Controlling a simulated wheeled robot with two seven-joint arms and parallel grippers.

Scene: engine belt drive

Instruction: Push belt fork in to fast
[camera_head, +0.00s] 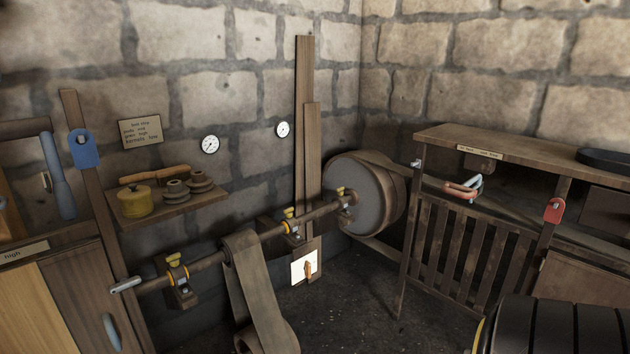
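A red and white U-shaped handle (463,189) shows on the wooden frame at the right, below a small label (480,152) whose text is too small to read surely. I cannot tell whether it belongs to the belt fork. A short pale rod end (416,163) sticks out at that frame's left post. A large grey pulley (357,194) sits at the shaft's far end, with a belt (378,159) running from it toward the right frame. Neither of my grippers is in view.
A line shaft (255,236) runs along the wall, with a wide belt (252,290) hanging over it. A blue tag (82,149) and a red tag (554,210) are on posts. A shelf (185,206) holds a yellow pot (134,202). A dark grooved drum (560,325) fills the lower right.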

